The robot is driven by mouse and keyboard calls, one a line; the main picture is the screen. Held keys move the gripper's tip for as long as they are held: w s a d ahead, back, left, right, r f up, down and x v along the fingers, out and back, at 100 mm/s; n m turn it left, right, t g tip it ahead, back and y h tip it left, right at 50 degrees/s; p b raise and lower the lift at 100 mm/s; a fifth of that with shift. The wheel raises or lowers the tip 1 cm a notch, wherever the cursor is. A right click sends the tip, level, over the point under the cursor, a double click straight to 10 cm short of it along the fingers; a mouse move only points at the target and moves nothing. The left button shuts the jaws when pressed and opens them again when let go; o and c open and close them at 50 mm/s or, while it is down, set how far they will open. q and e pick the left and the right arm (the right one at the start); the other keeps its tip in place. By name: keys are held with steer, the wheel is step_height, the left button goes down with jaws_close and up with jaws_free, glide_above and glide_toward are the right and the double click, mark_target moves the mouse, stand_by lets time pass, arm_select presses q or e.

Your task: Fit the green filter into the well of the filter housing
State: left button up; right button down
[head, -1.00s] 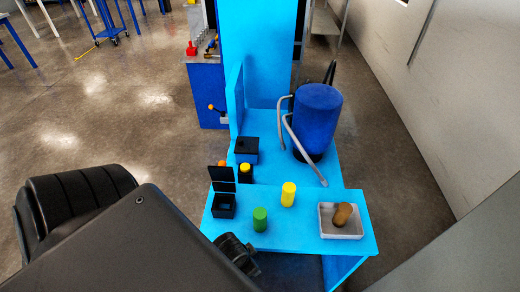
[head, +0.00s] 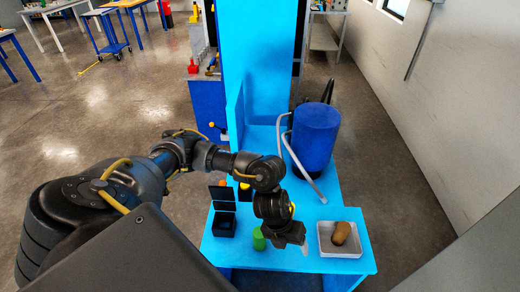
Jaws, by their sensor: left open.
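The green filter (head: 259,239) stands upright on the blue bench, near its front. The filter housing (head: 223,224) is a small black box with its lid raised, left of the green filter; its well is dark inside. My left gripper (head: 300,242) is open and points down over the bench, just right of the green filter and apart from it. The wrist hangs above and covers the place where a yellow cylinder stood. My right gripper is not in view.
A light grey tray (head: 325,250) on the right of the bench (head: 352,266) holds a brown cylinder (head: 342,232). A blue tank (head: 316,137) with grey pipes stands behind. A tall blue panel (head: 250,65) rises at the back.

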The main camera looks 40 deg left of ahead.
mark_target(258, 233)
arm_select(q)
steer(key=a+r+m+g+y, duration=0.15)
steer(key=a+y, duration=0.25)
steer(key=a, duration=0.9)
steer(key=shift+d+f, duration=0.15)
steer(key=shift+f, duration=1.05)
steer(key=shift+d+f, duration=0.15)
steer(key=shift+f, duration=1)
steer(key=shift+f+p, duration=0.4)
steer(key=shift+p, duration=0.1)
steer(key=f, duration=0.2)
steer(key=f+p, duration=0.1)
steer(key=shift+w+d+f, duration=0.2)
steer(key=shift+w+f, duration=0.05)
steer(key=shift+f, duration=0.45)
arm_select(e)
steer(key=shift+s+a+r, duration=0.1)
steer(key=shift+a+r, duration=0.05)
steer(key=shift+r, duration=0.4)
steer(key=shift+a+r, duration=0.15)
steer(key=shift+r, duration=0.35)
arm_select(q)
steer(key=c, duration=1.1)
